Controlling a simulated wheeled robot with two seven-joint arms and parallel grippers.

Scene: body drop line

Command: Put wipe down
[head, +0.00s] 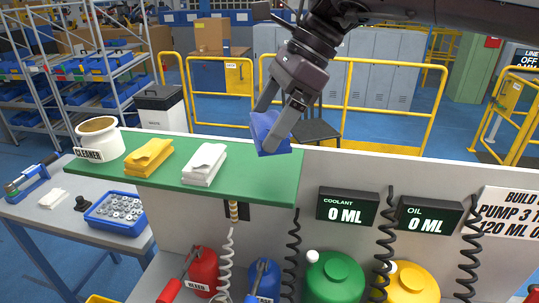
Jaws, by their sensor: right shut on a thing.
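My right gripper (275,114) comes in from the top right and is shut on a blue wipe (268,132). It holds the wipe above the right end of the green shelf (250,185); the wipe looks raised off the surface. A folded yellow wipe (149,157) and a folded white wipe (204,164) lie on the green shelf, to the left of the blue one. A cleaner pot (99,140) with a brown inside stands at the shelf's left end. My left gripper is not in view.
The green shelf is bare right of the white wipe. Below it are a red bottle (203,268), a blue bottle (264,280), a green jug (335,278), a yellow jug (411,284) and coiled hoses. A coolant display (346,207) stands right of the shelf.

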